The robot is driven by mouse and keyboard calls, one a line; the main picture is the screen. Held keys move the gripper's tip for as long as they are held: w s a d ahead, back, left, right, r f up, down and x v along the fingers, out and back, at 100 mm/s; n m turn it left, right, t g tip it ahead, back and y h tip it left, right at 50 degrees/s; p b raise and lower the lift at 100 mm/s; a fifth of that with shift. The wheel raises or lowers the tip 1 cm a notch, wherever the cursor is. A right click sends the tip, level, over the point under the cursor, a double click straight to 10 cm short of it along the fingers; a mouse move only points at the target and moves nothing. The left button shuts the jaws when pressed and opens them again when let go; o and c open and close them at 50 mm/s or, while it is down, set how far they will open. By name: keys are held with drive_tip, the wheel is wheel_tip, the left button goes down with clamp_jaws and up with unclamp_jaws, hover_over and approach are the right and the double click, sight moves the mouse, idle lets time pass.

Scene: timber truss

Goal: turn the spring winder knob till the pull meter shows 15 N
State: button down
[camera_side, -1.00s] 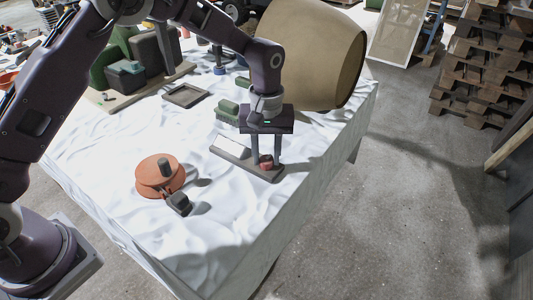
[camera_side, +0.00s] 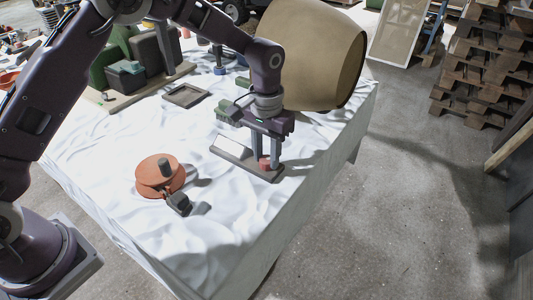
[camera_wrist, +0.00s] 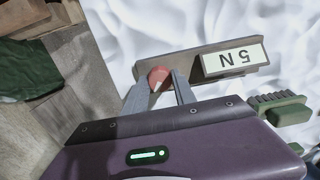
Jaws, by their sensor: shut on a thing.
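The spring winder knob (camera_side: 265,162) is small and red, at the near right end of a grey-brown base plate (camera_side: 262,173) on the white cloth. In the wrist view the knob (camera_wrist: 158,77) shows a pale mark on its top. My gripper (camera_side: 269,160) points down, with its fingers shut on the knob; the fingers also show in the wrist view (camera_wrist: 160,86). The pull meter's white display (camera_wrist: 233,60) sits on the same base, beside the knob. In the side view the display (camera_side: 230,146) is too small to read.
A large tan barrel (camera_side: 312,52) lies close behind my gripper. A green brush (camera_wrist: 280,108) lies near the meter. An orange round piece with a dark peg (camera_side: 160,175) and a dark block (camera_side: 180,202) stand at the front left. The cloth between is clear.

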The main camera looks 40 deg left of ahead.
sight(266, 159)
drive_tip(key=m, duration=0.4)
drive_tip(key=shift+m, duration=0.4)
idle(0.4)
drive_tip(key=c, duration=1)
unclamp_jaws()
wheel_tip(266, 159, up, 7)
drive_tip(key=shift+r, duration=0.1)
